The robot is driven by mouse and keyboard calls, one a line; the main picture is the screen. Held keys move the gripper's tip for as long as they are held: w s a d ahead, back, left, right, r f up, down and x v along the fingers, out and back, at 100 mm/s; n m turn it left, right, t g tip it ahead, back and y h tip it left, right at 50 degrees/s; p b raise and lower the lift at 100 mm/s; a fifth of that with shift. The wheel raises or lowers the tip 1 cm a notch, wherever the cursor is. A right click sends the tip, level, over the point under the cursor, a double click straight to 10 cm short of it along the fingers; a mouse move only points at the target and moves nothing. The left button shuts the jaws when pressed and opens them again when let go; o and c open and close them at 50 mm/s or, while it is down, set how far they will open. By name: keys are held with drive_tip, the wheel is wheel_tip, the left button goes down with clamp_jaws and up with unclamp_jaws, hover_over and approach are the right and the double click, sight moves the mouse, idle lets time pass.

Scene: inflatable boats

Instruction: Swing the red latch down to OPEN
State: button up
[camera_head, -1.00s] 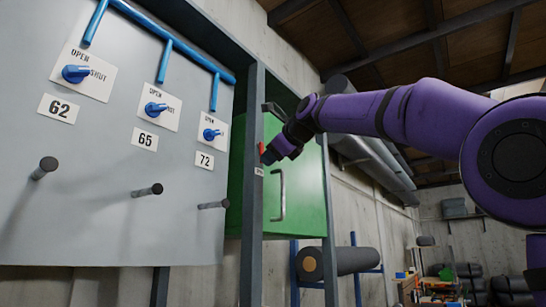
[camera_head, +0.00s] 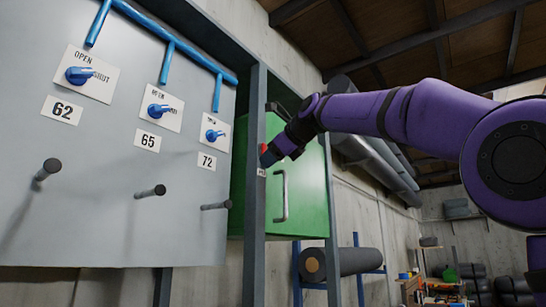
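The red latch (camera_head: 264,149) shows as a small red patch at the left edge of a green cabinet door (camera_head: 298,185), beside a dark steel post. A small pale label (camera_head: 261,172) sits just below it; its words are too small to read. My gripper (camera_head: 268,159), at the end of my purple arm, is right at the latch and covers part of it. From this view I cannot tell whether it touches the latch, or whether its fingers are open or shut. The door looks closed, with a vertical grey handle (camera_head: 281,196).
A grey panel (camera_head: 100,220) at left carries blue valve knobs (camera_head: 158,110), number plates and protruding dark pegs (camera_head: 150,191). The steel post (camera_head: 254,230) stands between panel and door. A dark roll (camera_head: 345,261) lies on a blue rack at lower right.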

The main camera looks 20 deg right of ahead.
drive_tip(key=v, duration=1)
drive_tip(key=shift+s, duration=0.35)
drive_tip(key=shift+d, duration=0.1)
drive_tip(key=s+d+f+n+g+h, duration=0.1)
drive_tip(key=s+f+n, duration=0.7)
drive_tip(key=f, duration=0.9)
drive_tip(key=s+d+f+n+g+h, duration=0.2)
drive_tip(key=s+f+n, duration=0.5)
drive_tip(key=f, duration=1)
drive_tip(key=s+d+f+n+g+h, duration=0.2)
drive_tip(key=s+f+n+g, duration=0.3)
drive_tip(key=f, duration=1.2)
drive_tip(key=s+d+n, duration=0.1)
drive_tip(key=s+n, duration=0.2)
drive_tip(key=s, duration=0.2)
drive_tip(key=shift+d+f+n, duration=0.2)
drive_tip(key=shift+f+n, duration=0.05)
drive_tip(key=shift+n, duration=0.05)
drive_tip(key=shift+w, duration=0.1)
